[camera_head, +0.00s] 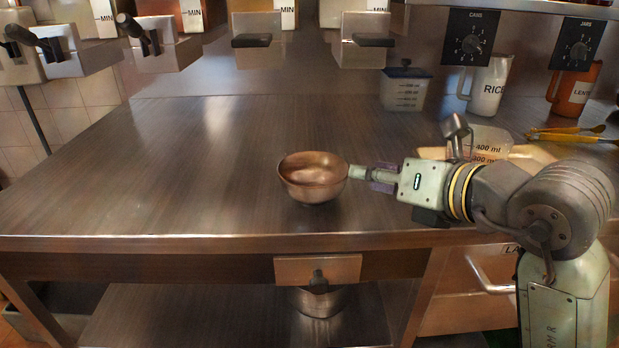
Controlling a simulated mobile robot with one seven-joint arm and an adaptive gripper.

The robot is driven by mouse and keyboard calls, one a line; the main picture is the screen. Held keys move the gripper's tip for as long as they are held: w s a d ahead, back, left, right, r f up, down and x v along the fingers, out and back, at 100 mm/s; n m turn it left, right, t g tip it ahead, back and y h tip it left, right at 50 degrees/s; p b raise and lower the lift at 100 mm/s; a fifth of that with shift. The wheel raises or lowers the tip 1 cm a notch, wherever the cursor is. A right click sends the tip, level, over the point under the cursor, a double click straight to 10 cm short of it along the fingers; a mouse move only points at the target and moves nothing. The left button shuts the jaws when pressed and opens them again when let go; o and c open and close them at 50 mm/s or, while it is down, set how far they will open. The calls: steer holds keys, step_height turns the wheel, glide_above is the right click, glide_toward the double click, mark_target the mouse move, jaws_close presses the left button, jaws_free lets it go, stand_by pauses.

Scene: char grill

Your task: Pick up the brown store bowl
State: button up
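The brown bowl (311,183) has a coppery, shiny surface and stands upright on the metal counter, near its front edge. My gripper (356,172) reaches in from the right, and its tip is at the bowl's right rim. In this view the fingertips overlap or touch the rim; I cannot tell whether they are closed on it. The bowl seems to rest on the counter.
The metal counter (150,180) is clear to the left of the bowl. Behind my arm are a measuring jug (488,141), a lidded container (404,90), a rice jug (489,88) and yellow tongs (568,134). Dispensers (258,42) hang above the back.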

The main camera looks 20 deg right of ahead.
mark_target(343, 162)
steer(key=x, duration=0.3)
steer(key=shift+w+a, duration=0.1)
steer(key=shift+w, duration=0.05)
steer(key=w, duration=0.1)
steer(key=w+p, duration=0.1)
steer(key=w, duration=0.1)
steer(key=w+p, duration=0.1)
steer(key=w, duration=0.1)
steer(key=shift+a+f, duration=0.3)
steer(key=shift+a, duration=0.1)
steer(key=shift+w+f, duration=0.15)
steer(key=shift+w, duration=0.1)
steer(key=shift+c, duration=0.2)
jaws_close()
